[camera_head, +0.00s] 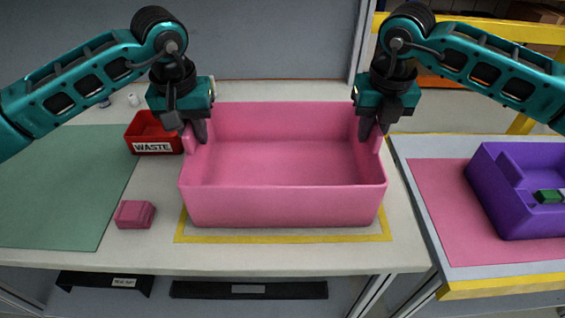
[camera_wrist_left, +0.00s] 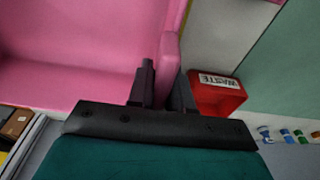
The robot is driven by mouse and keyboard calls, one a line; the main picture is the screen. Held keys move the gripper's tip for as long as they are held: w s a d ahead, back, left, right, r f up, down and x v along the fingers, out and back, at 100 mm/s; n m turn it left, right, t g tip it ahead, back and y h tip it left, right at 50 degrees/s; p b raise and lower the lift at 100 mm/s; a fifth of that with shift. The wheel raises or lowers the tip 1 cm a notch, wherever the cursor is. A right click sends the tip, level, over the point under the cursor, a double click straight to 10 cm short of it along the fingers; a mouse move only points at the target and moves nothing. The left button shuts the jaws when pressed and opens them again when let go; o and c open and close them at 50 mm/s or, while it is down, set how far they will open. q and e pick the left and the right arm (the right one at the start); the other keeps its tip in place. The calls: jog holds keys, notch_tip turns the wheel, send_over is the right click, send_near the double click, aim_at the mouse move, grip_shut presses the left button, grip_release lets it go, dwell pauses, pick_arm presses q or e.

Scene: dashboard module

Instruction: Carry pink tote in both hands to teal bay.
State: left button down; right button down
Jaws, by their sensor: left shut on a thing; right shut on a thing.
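The pink tote (camera_head: 285,207) is open and empty inside. It is over the yellow-outlined area (camera_head: 386,236) of the light table; I cannot tell if it touches the table. My left gripper (camera_head: 196,138) is shut on its left wall, and my right gripper (camera_head: 370,136) is shut on its right wall. In the left wrist view, the left fingers (camera_wrist_left: 160,88) straddle the tote's handle (camera_wrist_left: 170,60). A teal-green mat (camera_head: 65,185) lies flat on the left of the table and looks bare.
A red bin marked WASTE (camera_head: 153,148) stands just left of the tote. On the right, a purple tote (camera_head: 495,205) sits on a pink mat (camera_head: 445,205) on a separate surface.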

pick_arm(q)
jog(key=shift+r, duration=0.2)
pick_arm(e)
jog(key=shift+r, duration=0.2)
